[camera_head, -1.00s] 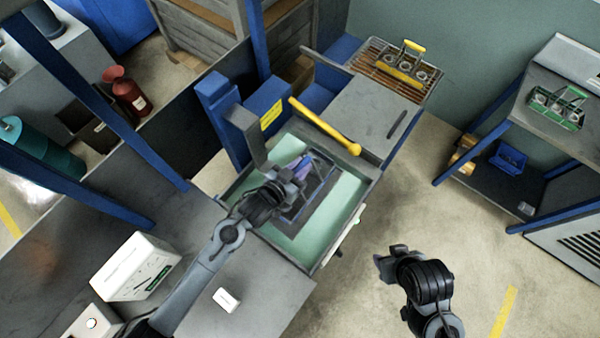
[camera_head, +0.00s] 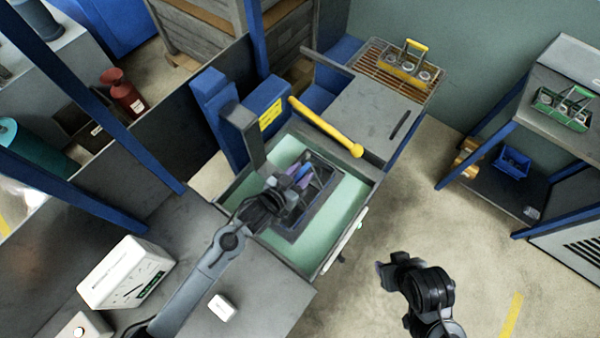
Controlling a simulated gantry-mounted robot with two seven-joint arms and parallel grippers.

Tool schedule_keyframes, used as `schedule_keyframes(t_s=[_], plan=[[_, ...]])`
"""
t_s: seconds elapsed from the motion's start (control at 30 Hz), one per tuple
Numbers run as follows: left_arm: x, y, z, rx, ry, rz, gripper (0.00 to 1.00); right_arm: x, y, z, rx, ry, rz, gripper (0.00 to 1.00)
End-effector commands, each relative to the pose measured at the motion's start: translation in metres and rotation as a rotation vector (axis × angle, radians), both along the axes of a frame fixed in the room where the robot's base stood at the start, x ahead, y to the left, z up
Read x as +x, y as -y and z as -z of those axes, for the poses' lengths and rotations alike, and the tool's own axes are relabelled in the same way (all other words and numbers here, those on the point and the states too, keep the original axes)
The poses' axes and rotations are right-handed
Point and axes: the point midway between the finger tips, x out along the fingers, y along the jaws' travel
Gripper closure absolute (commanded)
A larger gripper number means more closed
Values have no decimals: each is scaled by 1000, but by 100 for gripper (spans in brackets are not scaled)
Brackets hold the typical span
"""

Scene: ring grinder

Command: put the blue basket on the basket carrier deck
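A small blue and purple piece (camera_head: 304,172), apparently the blue basket's handle, shows inside the green-lined tank (camera_head: 348,205). The basket's body is mostly hidden by my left gripper and wrist. A dark rectangular frame, apparently the carrier deck (camera_head: 312,213), lies in the tank under and beside it. My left gripper (camera_head: 290,180) reaches into the tank from the lower left, right at the blue piece. Its fingers are too small and dark to tell whether they hold the handle. My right gripper (camera_head: 388,268) hangs over the floor, away from the tank; its fingers are unclear.
A yellow lever (camera_head: 325,127) crosses the tank's far side. A yellow-handled basket (camera_head: 408,66) stands on a rack at the back, and a green basket (camera_head: 562,108) on the right shelf. A blue bin (camera_head: 513,161) sits lower. A white box (camera_head: 127,272) stands on the front bench.

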Motion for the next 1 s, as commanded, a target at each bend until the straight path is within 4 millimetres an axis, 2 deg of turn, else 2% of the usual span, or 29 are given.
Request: schedule_keyframes(t_s=[0.07, 0.47, 0.67, 1.0], plan=[[0, 0, 0, 1, -1, 0, 51, 0, 0, 0, 1, 0, 1, 57], [-3, -2, -4, 1, -1, 0, 51, 0, -3, -1, 11, 0, 7, 57], [-22, -17, -12, 1, -1, 0, 51, 0, -2, -1, 11, 0, 7, 57], [-69, -52, -32, 2, -1, 1, 51, 0, -1, 2, 3, 1, 1, 57]])
